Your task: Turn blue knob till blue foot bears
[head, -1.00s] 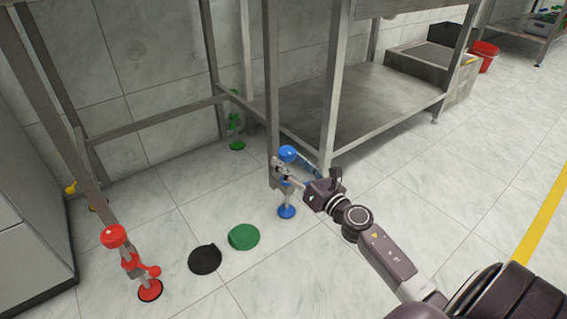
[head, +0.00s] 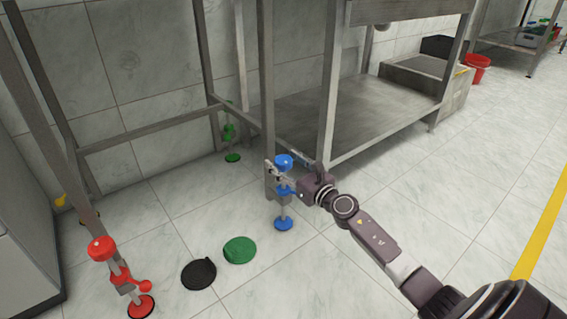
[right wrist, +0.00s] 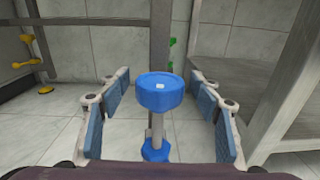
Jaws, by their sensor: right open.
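The blue knob (head: 284,161) is a round cap atop the blue leveller on the steel frame's leg. In the right wrist view the blue knob (right wrist: 160,92) stands between my right gripper's two blue-padded fingers, with a gap on both sides. The right gripper (head: 274,172) is open and level beside the leveller, just under the knob's height in the head view. A blue collar (right wrist: 156,150) shows lower on the stem. The blue foot (head: 283,223) is a disc at floor level; I cannot tell whether it presses on the floor. My left gripper is out of view.
A red leveller (head: 102,248) stands at front left and a green one (head: 230,130) behind. Black (head: 199,274) and green (head: 240,250) discs lie on the floor. A steel table leg (head: 327,110) stands close right of the gripper.

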